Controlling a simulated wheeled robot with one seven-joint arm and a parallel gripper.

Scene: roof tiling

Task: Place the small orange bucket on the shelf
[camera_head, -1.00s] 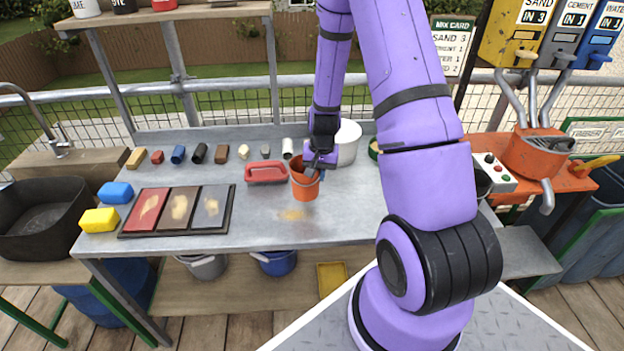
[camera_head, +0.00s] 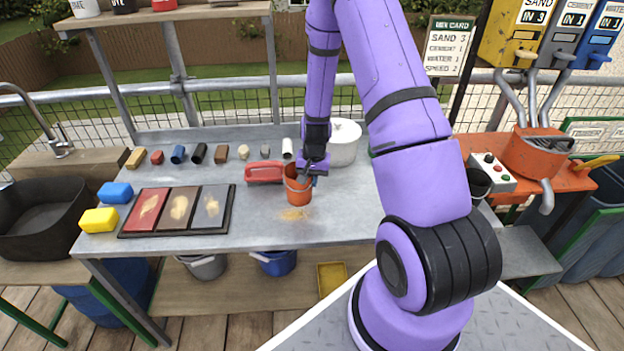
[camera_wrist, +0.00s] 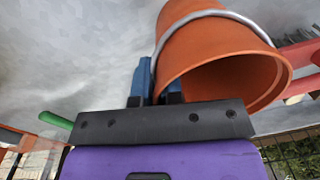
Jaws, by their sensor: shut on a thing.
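The small orange bucket (camera_head: 297,188) is over the middle of the grey worktable, near its front, slightly tilted. It also fills much of the wrist view (camera_wrist: 215,62), lying across the picture with its mouth toward the camera. My gripper (camera_head: 309,175) is shut on the bucket's rim; its blue fingers (camera_wrist: 158,82) show beside the bucket wall. I cannot tell how far the bucket is above the table. A wooden shelf (camera_head: 180,15) runs above the back of the table at the upper left, with several pots on it. Another wooden shelf (camera_head: 220,291) lies below the table.
A red-handled float (camera_head: 265,173) is just left of the bucket, and a white lidded pot (camera_head: 344,143) behind it. A tray of three colour panels (camera_head: 178,210) and sponges (camera_head: 100,220) lie left. A grey bucket (camera_head: 205,266) and blue bucket (camera_head: 276,262) stand below.

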